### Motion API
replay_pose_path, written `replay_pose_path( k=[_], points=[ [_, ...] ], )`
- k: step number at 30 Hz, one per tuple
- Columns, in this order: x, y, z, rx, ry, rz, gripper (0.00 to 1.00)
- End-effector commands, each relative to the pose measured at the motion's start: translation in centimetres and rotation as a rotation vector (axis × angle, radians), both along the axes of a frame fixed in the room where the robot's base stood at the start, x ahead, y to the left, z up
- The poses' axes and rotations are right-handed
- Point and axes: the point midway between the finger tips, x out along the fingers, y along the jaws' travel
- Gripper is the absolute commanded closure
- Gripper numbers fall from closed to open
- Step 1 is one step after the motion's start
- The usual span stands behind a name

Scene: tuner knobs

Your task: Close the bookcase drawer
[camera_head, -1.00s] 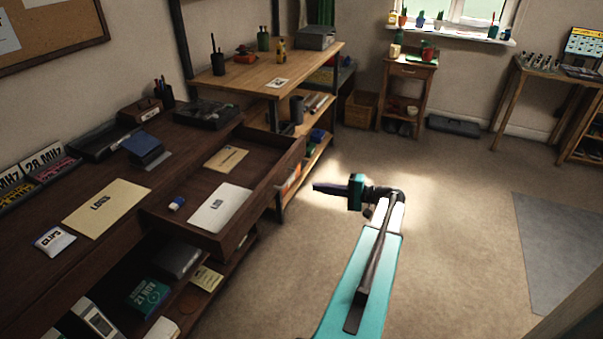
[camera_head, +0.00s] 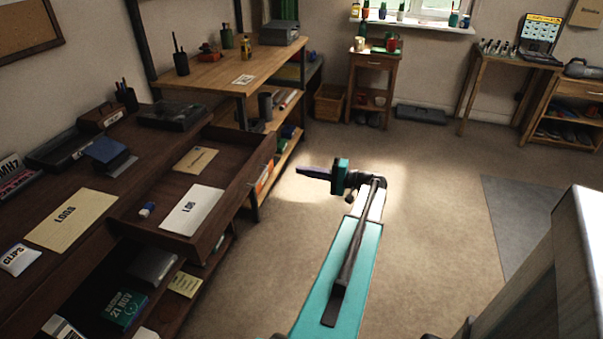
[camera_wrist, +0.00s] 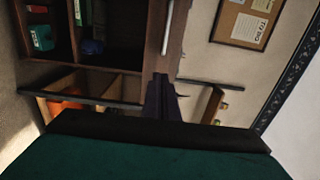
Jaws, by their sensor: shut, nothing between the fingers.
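The dark wooden drawer (camera_head: 228,197) stands open, pulled out from the bookcase on the left in the head view.
The bookcase top (camera_head: 75,190) holds papers, a pen cup and boxes. A lighter wooden shelf unit (camera_head: 215,75) stands behind the drawer. A pale block-shaped surface (camera_head: 575,265) is close at the lower right. Open carpet (camera_head: 430,190) lies right of my arm.

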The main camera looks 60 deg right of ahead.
Motion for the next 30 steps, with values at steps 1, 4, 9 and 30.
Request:
replay_pose_path(
  k=[1, 4, 9, 30],
  points=[
    [0.6, 0.2, 0.0, 0.0, 0.0, 0.001, 1.0],
    [1.9, 0.5, 0.0, 0.0, 0.0, 0.002, 1.0],
    [4.3, 1.1, 0.0, 0.0, 0.001, 0.002, 1.0],
    [11.7, 2.9, 0.0, 0.0, 0.001, -0.002, 1.0]
  ],
)
